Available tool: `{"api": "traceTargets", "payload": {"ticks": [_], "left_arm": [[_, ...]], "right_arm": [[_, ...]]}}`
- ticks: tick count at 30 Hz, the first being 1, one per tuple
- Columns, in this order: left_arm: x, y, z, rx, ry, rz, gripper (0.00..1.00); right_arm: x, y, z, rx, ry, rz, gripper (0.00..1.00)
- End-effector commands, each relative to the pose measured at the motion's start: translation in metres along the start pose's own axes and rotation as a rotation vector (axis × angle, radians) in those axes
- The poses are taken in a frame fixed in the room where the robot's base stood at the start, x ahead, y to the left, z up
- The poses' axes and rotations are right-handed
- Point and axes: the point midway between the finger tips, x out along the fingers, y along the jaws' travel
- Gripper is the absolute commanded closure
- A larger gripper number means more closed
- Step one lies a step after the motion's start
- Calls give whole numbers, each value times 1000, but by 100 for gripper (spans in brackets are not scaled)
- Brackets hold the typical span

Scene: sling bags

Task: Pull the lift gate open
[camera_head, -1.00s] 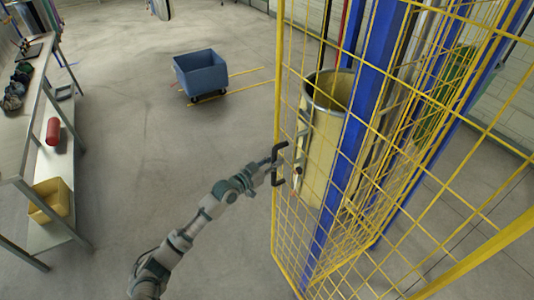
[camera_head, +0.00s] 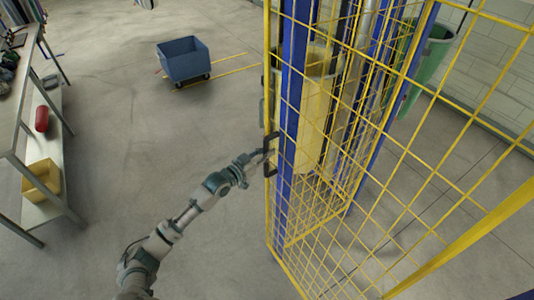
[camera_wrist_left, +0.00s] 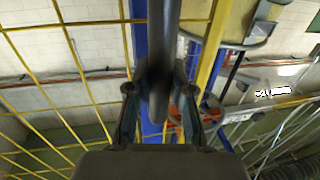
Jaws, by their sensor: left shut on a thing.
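The lift gate (camera_head: 268,215) is a yellow wire-mesh panel, with its tall left edge near the middle of the head view. A dark handle (camera_head: 270,170) is on that edge. My left gripper (camera_head: 264,155) is at the handle, with the arm reaching up from the lower left. In the left wrist view, the dark handle bar (camera_wrist_left: 164,45) runs between the two fingers of my left gripper (camera_wrist_left: 160,90), which is shut on it. My right gripper is not in view.
Blue posts (camera_head: 291,90) and a cream bin (camera_head: 313,115) stand behind the mesh. A green bin (camera_head: 432,60) is farther right. A blue cart (camera_head: 187,62) stands on open floor beyond, and a workbench (camera_head: 42,210) is at the left.

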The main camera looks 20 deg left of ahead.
Motion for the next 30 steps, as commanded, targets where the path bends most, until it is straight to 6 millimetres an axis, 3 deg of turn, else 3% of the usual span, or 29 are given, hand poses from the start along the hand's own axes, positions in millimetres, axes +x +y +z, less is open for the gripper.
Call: {"api": "traceTargets", "payload": {"ticks": [9, 10, 12, 13, 23, 26, 30], "left_arm": [[1, 4, -8, 2, 16, 2, 100], [1, 4, -8, 2, 16, 2, 74], [1, 5, -7, 2, 14, 2, 56], [2, 5, -7, 2, 13, 2, 53], [-2, 2, -3, 1, 5, 0, 53], [-13, 2, -1, 0, 3, 0, 53], [-42, 3, 0, 2, 1, 0, 53]], "right_arm": [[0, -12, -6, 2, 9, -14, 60], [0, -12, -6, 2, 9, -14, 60], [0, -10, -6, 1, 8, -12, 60], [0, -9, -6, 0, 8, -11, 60], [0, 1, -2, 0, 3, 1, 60], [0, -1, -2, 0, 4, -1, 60], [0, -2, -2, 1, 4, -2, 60]]}}
